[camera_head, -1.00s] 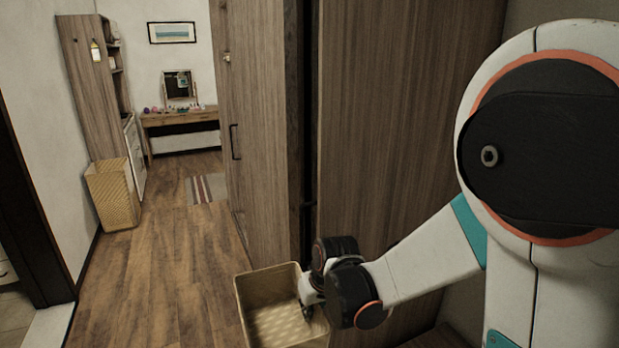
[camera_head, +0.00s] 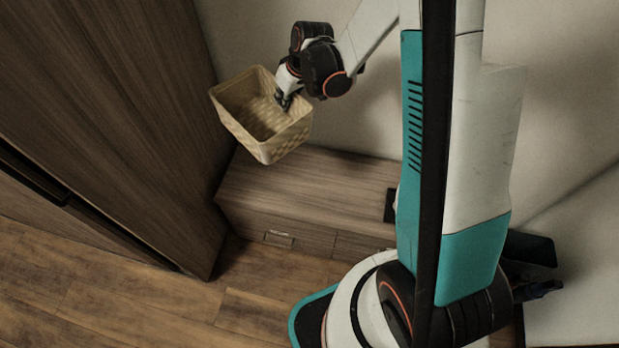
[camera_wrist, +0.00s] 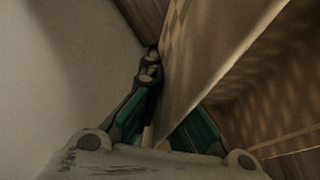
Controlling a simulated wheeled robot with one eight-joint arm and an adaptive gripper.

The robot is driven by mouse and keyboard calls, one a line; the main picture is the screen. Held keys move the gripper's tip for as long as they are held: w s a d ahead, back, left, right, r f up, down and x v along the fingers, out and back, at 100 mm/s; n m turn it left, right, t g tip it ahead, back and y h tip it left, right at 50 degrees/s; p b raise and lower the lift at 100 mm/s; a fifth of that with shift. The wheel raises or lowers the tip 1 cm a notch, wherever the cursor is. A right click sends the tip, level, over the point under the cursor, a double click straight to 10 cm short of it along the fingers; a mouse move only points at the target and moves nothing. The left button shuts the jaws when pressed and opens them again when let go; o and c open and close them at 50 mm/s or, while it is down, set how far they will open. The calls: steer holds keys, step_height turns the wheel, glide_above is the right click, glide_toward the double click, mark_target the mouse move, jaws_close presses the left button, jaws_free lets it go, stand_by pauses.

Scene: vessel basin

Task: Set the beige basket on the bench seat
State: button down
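The beige basket (camera_head: 262,141) hangs tilted in the air in the head view, over the left part of the low wooden bench (camera_head: 300,185). My gripper (camera_head: 284,98) is shut on the basket's wall on its right side. In the wrist view, the basket wall (camera_wrist: 205,60) runs between the fingers of my gripper (camera_wrist: 152,95), and the patterned inside of the basket shows at the right. The bench seat is bare where it shows; part is hidden behind the basket and my body.
A tall wooden cabinet (camera_head: 110,110) stands close to the left of the bench. A white wall (camera_head: 250,35) is behind it. Drawers with a handle (camera_head: 279,239) are in the bench front. Wooden floor (camera_head: 120,295) lies in front.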

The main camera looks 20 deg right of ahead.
steer(key=w+f+n+b, duration=0.2)
steer(key=f+b, duration=0.1)
steer(key=f, duration=1)
steer(key=w+f+n+g+y+b, duration=0.1)
steer(key=w+f+n+b, duration=0.1)
steer(key=f, duration=1.1)
steer(key=w+f+n+g+y+b, duration=0.1)
steer(key=w+f+n+b, duration=0.2)
steer(key=f, duration=1)
steer(key=shift+w+d+f+b, duration=0.15)
steer(key=shift+w+f+b, duration=0.15)
steer(key=shift+b, duration=0.5)
steer(key=shift+f, duration=0.1)
steer(key=c, duration=2)
jaws_free()
steer(key=shift+o, duration=1)
